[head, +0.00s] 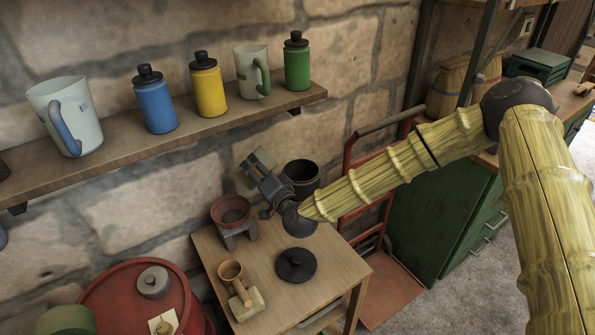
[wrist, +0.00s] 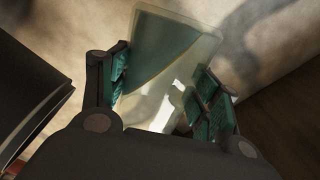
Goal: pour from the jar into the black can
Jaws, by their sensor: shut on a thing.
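My gripper (head: 262,172) is shut on the jar (head: 263,158), just left of the black can (head: 301,172) and above the small wooden table. The jar is a pale, see-through vessel with a dark teal area inside. In the wrist view the jar (wrist: 178,38) sits between both finger pads of my gripper (wrist: 165,85), and the teal area has a slanting edge. The jar looks tilted in the head view. The can is open at the top, its lower part hidden behind my arm. A dark wall at the left of the wrist view (wrist: 25,90) looks like the can. No stream shows.
A wall shelf (head: 205,125) with mugs and bottles is above. A red drum (head: 120,290) stands left, a red hand truck (head: 360,160) right.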

